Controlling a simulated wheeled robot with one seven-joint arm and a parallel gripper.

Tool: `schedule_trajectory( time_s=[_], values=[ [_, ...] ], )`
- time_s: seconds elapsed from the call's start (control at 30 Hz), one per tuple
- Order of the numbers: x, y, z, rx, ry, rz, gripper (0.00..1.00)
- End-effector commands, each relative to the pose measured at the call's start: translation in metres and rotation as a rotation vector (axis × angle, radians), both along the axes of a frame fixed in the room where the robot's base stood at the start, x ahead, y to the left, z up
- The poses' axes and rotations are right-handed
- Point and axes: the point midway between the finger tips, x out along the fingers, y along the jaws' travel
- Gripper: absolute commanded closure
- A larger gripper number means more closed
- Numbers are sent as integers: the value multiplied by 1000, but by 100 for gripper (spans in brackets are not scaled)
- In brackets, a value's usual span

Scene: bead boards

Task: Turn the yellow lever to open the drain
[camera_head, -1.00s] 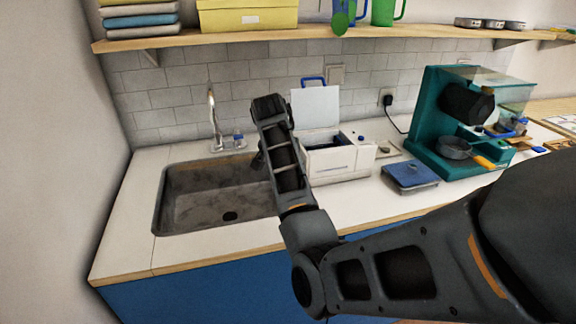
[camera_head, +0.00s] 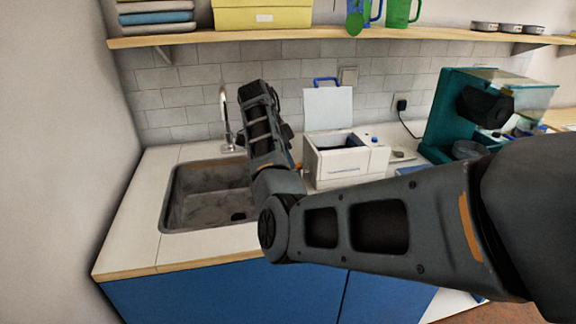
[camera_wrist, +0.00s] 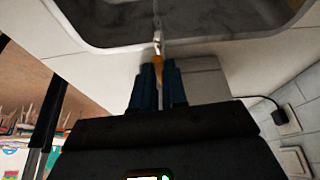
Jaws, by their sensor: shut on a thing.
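The yellow lever (camera_wrist: 157,63) shows orange-yellow between my blue fingertips in the wrist view. My gripper (camera_wrist: 158,76) is shut on it, close to the sink's rim. A small pale part continues beyond the lever toward the sink. In the head view a small orange piece shows at the left side of the white box (camera_head: 350,164); I cannot tell if it is the lever. My arm hides the fingertips there. The sink (camera_head: 190,198) has a dark drain hole (camera_head: 238,216) in its floor.
The white box's lid (camera_head: 327,108) stands open behind it. A tap (camera_head: 226,118) rises behind the sink. A teal coffee machine (camera_head: 445,105) stands to the right, partly behind my arm. A shelf (camera_head: 260,36) runs above. The counter left of the sink is clear.

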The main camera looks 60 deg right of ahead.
Motion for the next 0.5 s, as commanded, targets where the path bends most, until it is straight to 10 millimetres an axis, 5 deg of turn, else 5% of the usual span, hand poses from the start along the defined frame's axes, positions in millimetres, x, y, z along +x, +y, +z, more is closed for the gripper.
schedule_trajectory(
  time_s=[0.5],
  values=[
    [3,-2,0,1,-2,-90,100]
  ],
)
